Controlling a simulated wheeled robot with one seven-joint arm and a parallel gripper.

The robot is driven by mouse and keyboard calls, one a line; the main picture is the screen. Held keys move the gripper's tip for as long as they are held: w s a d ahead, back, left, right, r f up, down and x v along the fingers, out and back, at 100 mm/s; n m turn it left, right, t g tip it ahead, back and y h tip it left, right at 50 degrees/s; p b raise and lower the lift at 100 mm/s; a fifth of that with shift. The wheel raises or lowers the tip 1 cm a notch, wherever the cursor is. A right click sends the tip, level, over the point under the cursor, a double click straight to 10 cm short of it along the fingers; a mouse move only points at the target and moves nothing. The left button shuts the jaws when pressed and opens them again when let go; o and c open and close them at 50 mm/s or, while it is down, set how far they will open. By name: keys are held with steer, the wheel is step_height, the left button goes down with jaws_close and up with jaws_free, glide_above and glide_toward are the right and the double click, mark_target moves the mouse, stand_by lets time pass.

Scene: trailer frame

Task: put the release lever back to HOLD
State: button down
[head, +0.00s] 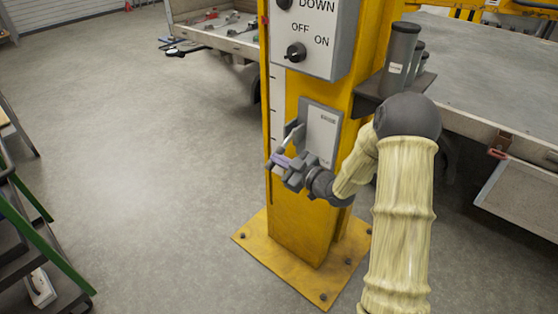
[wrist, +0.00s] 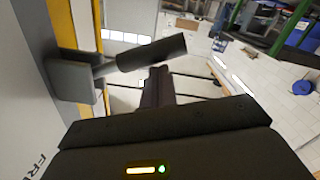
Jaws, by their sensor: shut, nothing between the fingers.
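The release lever (head: 291,137) sticks out from the left side of a grey box (head: 322,128) on the yellow column. In the wrist view its dark round handle (wrist: 152,52) slopes up to the right from a grey pivot block (wrist: 73,82). My gripper (head: 279,161) is at the lever's front, just below the handle in the head view. In the wrist view my gripper (wrist: 157,86) has its fingers together with nothing between them, close beside the handle. I cannot tell whether they touch it. Part of a label, "FRE", shows on the box face; the rest is cut off.
The yellow column (head: 284,220) stands on a bolted base plate (head: 255,245). A dark bracket with cylinders (head: 401,60) is at the right.

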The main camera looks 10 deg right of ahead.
steer(key=shift+f, duration=0.1)
steer(key=s+d+r+p, duration=0.2)
steer(key=s+d+r, duration=0.2)
steer(key=s, duration=0.5)
steer(key=shift+d+p, duration=0.35)
steer(key=shift+d, duration=0.75)
